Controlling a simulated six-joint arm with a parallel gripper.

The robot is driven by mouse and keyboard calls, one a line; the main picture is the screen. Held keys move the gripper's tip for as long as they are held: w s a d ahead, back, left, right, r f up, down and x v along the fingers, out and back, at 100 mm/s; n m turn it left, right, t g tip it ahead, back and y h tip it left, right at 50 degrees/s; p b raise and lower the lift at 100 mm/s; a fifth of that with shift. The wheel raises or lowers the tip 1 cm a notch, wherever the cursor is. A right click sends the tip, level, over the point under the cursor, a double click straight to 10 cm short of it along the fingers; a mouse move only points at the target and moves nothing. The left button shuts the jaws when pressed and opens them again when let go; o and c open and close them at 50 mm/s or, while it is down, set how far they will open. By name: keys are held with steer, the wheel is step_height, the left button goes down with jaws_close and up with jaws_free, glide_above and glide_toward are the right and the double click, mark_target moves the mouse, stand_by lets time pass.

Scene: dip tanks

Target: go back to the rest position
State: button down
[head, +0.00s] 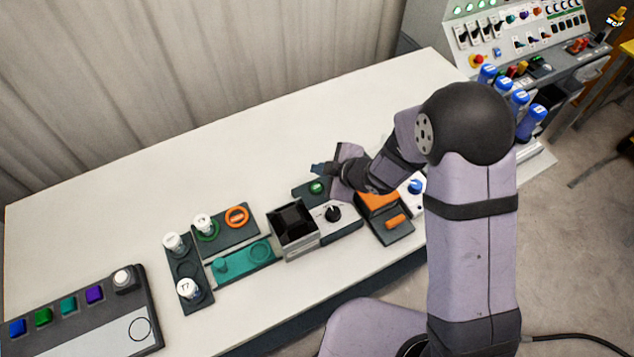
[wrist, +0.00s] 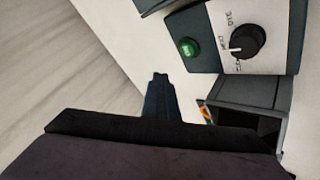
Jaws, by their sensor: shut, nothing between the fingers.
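My gripper (head: 319,169) is over the white table in the head view, just behind the station with a green button and a dial. Its fingers are shut with nothing between them; the closed fingertips (wrist: 160,76) also show in the wrist view. The green button (head: 316,187) and the black dial (head: 332,213) lie close in front of the gripper. In the wrist view the green button (wrist: 189,47) and the dial (wrist: 246,42) are right of the fingertips, apart from them. The rest position is not marked in either view.
A dark square tank (head: 294,222) stands left of the dial. Racks with white-capped vials (head: 173,243), a teal tray (head: 242,264) and a colour panel (head: 82,310) are farther left. Orange blocks (head: 379,200) and blue-capped bottles (head: 519,98) are right. The table's back (head: 200,165) is clear.

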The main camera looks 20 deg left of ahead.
stand_by(0.3)
steer(key=d+m+h, duration=0.1)
steer(key=d, duration=0.3)
steer(key=w+d+r+m+h, duration=0.1)
steer(key=d+m, duration=0.1)
steer(key=d, duration=0.1)
steer(key=w+d+m+t+h+b, duration=0.1)
steer(key=d+m+h, duration=0.1)
steer(key=d, duration=0.2)
steer(key=shift+w+d+r, duration=0.25)
steer(key=shift+d+r, duration=0.1)
steer(key=shift+r, duration=0.05)
steer(key=s+d+r+m+g+h+b, duration=0.1)
steer(key=s+d+m+g+h, duration=0.1)
steer(key=s+d+m, duration=0.45)
steer(key=s+d+r+m+g+h, duration=0.15)
steer(key=s+d+m, duration=0.25)
steer(key=d, duration=0.6)
steer(key=s+d+m+g, duration=0.1)
steer(key=s+m, duration=0.1)
steer(key=s, duration=0.3)
steer(key=s+d+r+m+g, duration=0.1)
steer(key=s+m, duration=0.2)
steer(key=s, duration=0.2)
steer(key=shift+s+b, duration=0.25)
steer(key=shift+b, duration=0.1)
steer(key=shift+r+g, duration=0.1)
steer(key=shift+g, duration=0.15)
